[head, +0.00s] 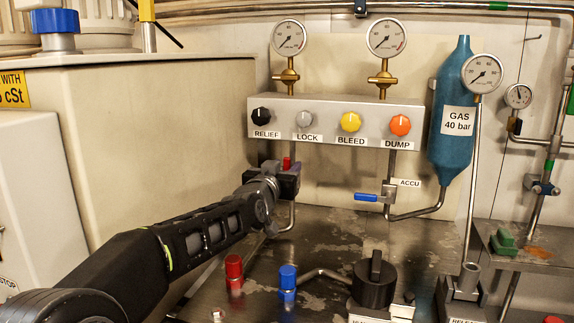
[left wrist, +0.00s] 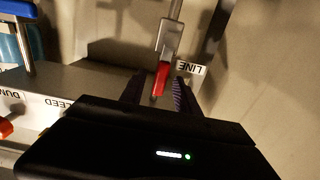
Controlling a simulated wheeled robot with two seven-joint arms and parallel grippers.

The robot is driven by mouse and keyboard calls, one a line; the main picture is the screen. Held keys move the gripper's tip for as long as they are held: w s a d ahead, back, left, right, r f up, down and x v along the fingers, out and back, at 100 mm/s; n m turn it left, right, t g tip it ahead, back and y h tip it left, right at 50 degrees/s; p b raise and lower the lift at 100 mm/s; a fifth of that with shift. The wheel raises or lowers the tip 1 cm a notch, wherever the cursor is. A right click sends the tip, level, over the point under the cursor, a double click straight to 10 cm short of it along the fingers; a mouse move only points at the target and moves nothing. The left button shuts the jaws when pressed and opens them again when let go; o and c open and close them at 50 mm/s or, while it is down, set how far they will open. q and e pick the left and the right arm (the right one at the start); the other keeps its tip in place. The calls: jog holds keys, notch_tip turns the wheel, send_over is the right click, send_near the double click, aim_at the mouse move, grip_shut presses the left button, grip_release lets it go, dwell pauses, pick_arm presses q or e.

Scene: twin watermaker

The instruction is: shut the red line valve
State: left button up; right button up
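The red line valve shows in the left wrist view as a red lever (left wrist: 160,78) on a grey valve body (left wrist: 168,38), beside a "LINE" label (left wrist: 190,68). The lever lies roughly in line with the pipe. My left gripper (left wrist: 157,92) is open, with one dark finger on each side of the lever and small gaps visible. In the head view my left gripper (head: 288,182) is below the manifold, and only a bit of the red lever (head: 287,162) shows above it. The rest of the valve is hidden there. My right gripper is not in view.
Above is the manifold (head: 328,104) with several knobs and two gauges. To the right are a blue-handled valve (head: 367,197) labelled ACCU and a teal gas bottle (head: 450,125). Red (head: 234,270) and blue (head: 288,280) capped fittings and a black knob (head: 374,282) stand on the bench.

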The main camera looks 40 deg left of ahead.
pick_arm(q)
jog(key=shift+w+a, duration=0.25)
jog(key=shift+w, duration=0.4)
grip_shut()
dwell(1.0)
